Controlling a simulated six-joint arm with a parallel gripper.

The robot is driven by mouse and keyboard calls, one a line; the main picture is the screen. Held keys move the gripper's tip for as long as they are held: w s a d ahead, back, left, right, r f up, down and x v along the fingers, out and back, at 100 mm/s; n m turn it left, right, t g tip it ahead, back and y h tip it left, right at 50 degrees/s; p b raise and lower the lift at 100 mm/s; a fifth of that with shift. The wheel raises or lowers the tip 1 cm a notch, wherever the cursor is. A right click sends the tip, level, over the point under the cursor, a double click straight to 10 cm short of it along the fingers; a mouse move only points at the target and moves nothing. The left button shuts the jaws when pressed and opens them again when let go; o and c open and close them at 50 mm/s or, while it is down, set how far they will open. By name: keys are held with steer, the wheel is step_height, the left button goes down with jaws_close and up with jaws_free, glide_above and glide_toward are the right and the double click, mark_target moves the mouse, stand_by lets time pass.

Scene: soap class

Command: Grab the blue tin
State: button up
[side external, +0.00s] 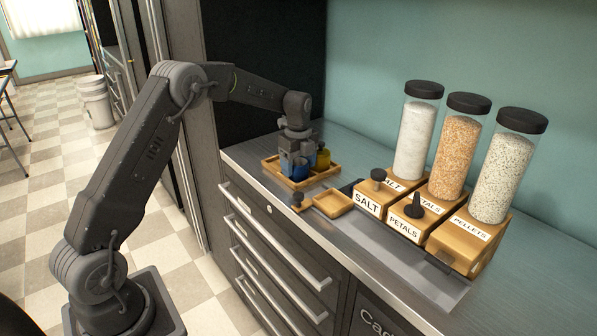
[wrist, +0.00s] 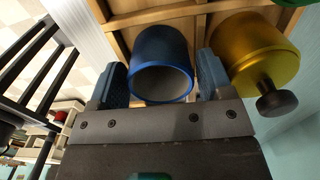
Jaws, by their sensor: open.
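The blue tin (wrist: 158,52) is a round metallic cup with a grey inside, seen in the wrist view between my gripper's fingers. In the side view the blue tin (side external: 293,171) shows low in a wooden tray (side external: 272,176), mostly hidden behind my gripper. My gripper (side external: 294,160) points down over the tray. In the wrist view its two blue finger pads (wrist: 162,82) are apart, one on each side of the tin. Whether either pad touches the tin I cannot tell.
A yellow tin (wrist: 255,55) with a black knob stands close on the right in the wrist view. A green thing (wrist: 288,3) is partly cut off at the top. A small wooden dish (side external: 333,204) and the salt, petals and pellets dispensers (side external: 455,160) stand to the right on the counter.

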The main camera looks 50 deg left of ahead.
steer(key=shift+c, duration=0.4)
steer(key=c, duration=0.7)
steer(key=shift+r, duration=0.1)
